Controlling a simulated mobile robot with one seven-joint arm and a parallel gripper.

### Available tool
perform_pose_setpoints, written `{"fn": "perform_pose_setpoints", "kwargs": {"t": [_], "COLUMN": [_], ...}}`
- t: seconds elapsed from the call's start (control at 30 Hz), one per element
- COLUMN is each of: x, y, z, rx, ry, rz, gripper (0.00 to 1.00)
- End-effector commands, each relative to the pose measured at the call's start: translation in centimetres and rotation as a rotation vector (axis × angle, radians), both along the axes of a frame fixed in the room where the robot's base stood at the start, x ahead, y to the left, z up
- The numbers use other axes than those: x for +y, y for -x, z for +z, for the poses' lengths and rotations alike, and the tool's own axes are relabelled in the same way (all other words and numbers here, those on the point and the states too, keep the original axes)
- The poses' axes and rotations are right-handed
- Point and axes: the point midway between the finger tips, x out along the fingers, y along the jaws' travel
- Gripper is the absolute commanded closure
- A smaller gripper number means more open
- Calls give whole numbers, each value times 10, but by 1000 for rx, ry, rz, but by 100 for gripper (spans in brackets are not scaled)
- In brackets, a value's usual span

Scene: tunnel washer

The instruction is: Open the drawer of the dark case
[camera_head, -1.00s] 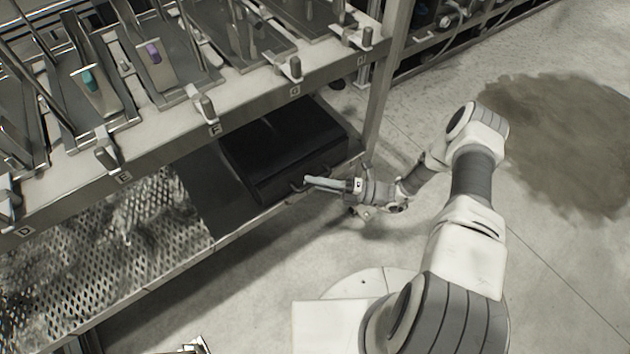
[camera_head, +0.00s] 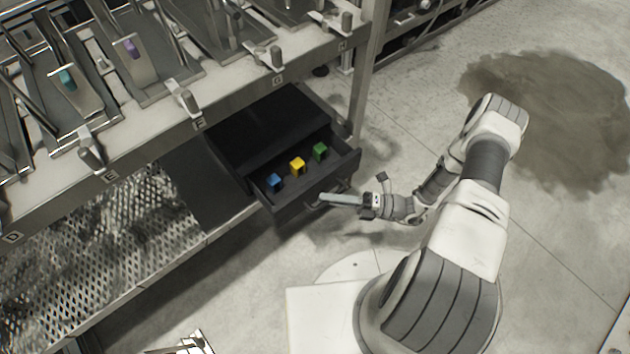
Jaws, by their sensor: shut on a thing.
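The dark case (camera_head: 262,125) sits on the lower shelf under the rack. Its drawer (camera_head: 290,205) is pulled out toward me, past the shelf edge. Inside the drawer lie a blue cube (camera_head: 274,181), a yellow cube (camera_head: 297,165) and a green cube (camera_head: 320,151). My gripper (camera_head: 322,199) is at the drawer's front, shut on the drawer handle (camera_head: 340,187). The fingers partly cover the handle.
The upper rack (camera_head: 190,118) with clamps and tilted plates hangs over the case. A perforated shelf (camera_head: 110,225) lies to the left. A rack post (camera_head: 368,70) stands right of the case. The floor at right is open, with a dark stain (camera_head: 555,110).

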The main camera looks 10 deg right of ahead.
Motion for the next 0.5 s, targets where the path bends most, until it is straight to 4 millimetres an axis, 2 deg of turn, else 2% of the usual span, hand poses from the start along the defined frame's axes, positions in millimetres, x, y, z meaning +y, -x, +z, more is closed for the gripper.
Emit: {"fn": "perform_pose_setpoints", "kwargs": {"t": [0.2,0.5], "x": [-23,-36], "y": [31,50], "z": [0,0], "rx": [0,-2], "ry": [0,1], "rz": [-5,-3], "gripper": [100,100]}}
